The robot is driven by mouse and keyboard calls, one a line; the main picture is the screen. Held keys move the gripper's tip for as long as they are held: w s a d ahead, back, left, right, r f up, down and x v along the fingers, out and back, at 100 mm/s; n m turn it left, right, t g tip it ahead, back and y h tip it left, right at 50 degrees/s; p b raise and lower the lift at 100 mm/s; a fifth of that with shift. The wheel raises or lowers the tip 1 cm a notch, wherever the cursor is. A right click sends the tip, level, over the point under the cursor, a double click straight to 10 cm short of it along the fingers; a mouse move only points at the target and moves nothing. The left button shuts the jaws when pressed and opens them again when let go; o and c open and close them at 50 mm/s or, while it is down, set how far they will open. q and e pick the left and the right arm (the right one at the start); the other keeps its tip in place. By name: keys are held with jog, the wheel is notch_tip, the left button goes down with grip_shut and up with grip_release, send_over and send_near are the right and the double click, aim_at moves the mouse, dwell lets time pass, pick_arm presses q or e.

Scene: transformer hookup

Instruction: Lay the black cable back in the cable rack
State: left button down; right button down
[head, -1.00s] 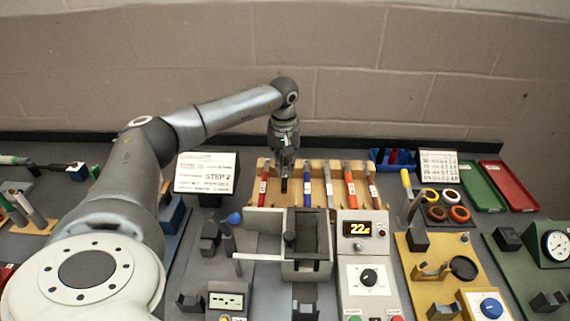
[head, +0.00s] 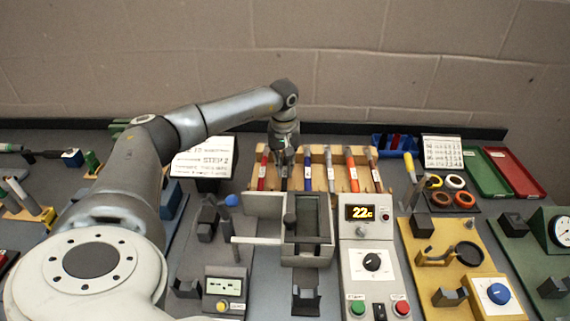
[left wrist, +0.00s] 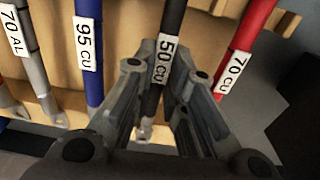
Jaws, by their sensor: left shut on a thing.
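The black cable (left wrist: 173,18), tagged 50 CU, runs between the fingers of my left gripper (left wrist: 156,85) in the left wrist view. The gripper is shut on it near the tag. In the head view my left gripper (head: 283,158) points down at the wooden cable rack (head: 341,172), and the dark cable end (head: 284,184) shows just below it. The cable lines up with the gap between a red cable (head: 262,168) and a blue cable (head: 307,170). I cannot tell whether it touches the rack. My right gripper is not in view.
In front stand an open grey box (head: 307,250) and a control unit with a lit display (head: 365,213). A white step sign (head: 205,160) stands left of the rack.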

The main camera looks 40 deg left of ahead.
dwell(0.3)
pick_arm(q)
jog(key=shift+f, duration=0.25)
dwell(0.4)
jog(key=c, duration=1.4)
grip_release()
notch_tip(320, 180, up, 2)
jog(key=shift+p, duration=0.6)
jog(key=shift+r+p, duration=1.75)
jog(key=shift+r, duration=0.8)
